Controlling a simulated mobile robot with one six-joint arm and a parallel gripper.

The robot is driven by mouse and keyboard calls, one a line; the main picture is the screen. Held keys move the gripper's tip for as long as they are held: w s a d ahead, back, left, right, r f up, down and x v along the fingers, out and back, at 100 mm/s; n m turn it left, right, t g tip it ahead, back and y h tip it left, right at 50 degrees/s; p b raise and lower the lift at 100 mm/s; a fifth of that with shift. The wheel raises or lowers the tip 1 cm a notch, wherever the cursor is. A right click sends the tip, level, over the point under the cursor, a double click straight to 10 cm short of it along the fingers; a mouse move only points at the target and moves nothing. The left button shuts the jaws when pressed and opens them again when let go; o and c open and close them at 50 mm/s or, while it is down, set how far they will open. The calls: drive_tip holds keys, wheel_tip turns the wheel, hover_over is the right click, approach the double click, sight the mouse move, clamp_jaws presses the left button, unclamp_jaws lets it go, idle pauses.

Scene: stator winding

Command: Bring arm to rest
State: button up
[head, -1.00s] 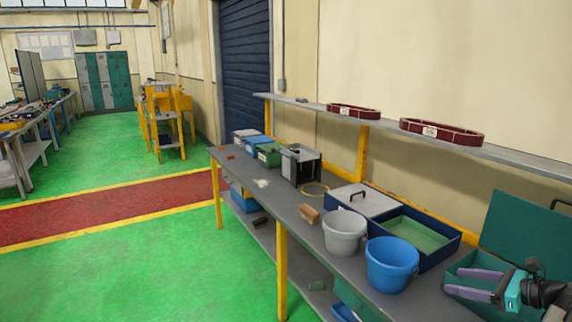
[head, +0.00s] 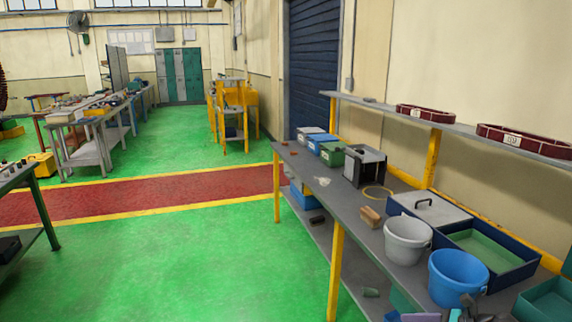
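My gripper (head: 422,317) shows only as a sliver at the bottom edge of the head view, right of centre. A purple finger and bits of teal and dark wrist parts are visible there. The rest of it is cut off below the frame, so its opening and anything between its fingers are hidden. It appears in front of the workbench (head: 345,218), below the grey bucket (head: 407,240) and left of the blue bucket (head: 457,278).
The bench also holds a blue tray (head: 490,250), a lidded box (head: 430,206), a wooden block (head: 370,216), a wire ring (head: 378,192) and a dark metal frame (head: 364,167). Dark red rings (head: 425,112) lie on the shelf above. Green floor (head: 190,260) left of the bench is open.

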drive_tip(key=s+a+f+n+g+h, duration=0.1)
drive_tip(key=s+a+f+n+g, duration=0.25)
drive_tip(key=a+f, duration=0.5)
drive_tip(key=s+a+f+n+g+b, duration=0.1)
drive_tip(key=s+a+f+n+g, duration=0.15)
drive_tip(key=s+a+f, duration=0.45)
drive_tip(key=s+a+f+n+g+h, duration=0.1)
drive_tip(key=s+a+f+n+g, duration=0.2)
drive_tip(key=a+f, duration=0.85)
drive_tip(key=s+a+f+n+g+h, duration=0.4)
drive_tip(key=s+f+n, duration=0.35)
drive_tip(key=s, duration=0.45)
drive_tip(key=s+d+f+n+h, duration=0.3)
drive_tip(key=d+n, duration=0.5)
drive_tip(key=n, duration=0.3)
drive_tip(key=shift+f+n+h+b, duration=0.4)
drive_tip(key=shift+f+h, duration=0.2)
drive_tip(key=shift+h, duration=0.3)
drive_tip(key=shift+c, duration=0.4)
